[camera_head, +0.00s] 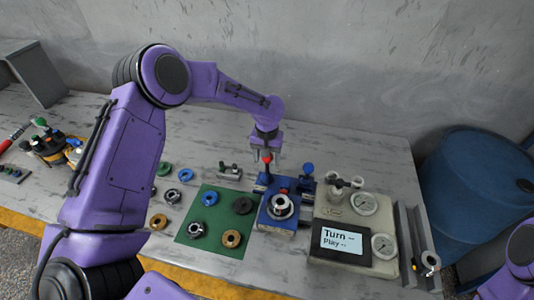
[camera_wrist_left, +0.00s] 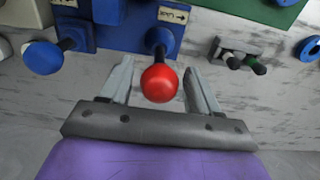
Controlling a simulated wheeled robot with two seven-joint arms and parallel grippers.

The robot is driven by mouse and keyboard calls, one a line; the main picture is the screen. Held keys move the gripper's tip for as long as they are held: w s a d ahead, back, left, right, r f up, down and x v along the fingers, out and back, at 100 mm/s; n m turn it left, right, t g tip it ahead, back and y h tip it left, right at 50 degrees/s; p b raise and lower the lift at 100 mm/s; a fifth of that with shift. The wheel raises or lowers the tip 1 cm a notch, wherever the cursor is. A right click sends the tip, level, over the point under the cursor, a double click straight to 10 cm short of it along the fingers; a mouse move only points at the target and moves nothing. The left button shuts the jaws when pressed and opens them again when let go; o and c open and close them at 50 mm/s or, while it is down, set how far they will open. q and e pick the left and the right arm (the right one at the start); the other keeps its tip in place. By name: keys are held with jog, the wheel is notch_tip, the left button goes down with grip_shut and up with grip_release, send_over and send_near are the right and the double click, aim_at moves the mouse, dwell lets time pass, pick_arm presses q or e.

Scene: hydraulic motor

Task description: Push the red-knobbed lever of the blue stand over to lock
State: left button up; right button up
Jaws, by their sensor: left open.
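The blue stand (camera_head: 273,222) stands right of the green mat and holds a metal ring part (camera_head: 281,206). Its lever with a red knob (camera_head: 267,157) rises at the back left of the stand. My left gripper (camera_head: 266,150) is over that knob, pointing down. In the left wrist view, the gripper (camera_wrist_left: 159,68) is open, with the red knob (camera_wrist_left: 159,84) between its two fingers and a gap visible on each side. The lever's dark rod runs from the knob to the blue stand (camera_wrist_left: 112,36). My right gripper is out of view.
A blue-knobbed lever (camera_head: 308,168) stands just right of the red one. The green mat (camera_head: 184,236) holds several rings. A gauge unit with a screen (camera_head: 327,212) is close at right. A small metal block with knobs (camera_head: 230,173) lies left of the gripper.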

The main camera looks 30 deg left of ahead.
pick_arm(q)
jog(key=shift+w+f, duration=0.1)
jog(key=c, duration=0.7)
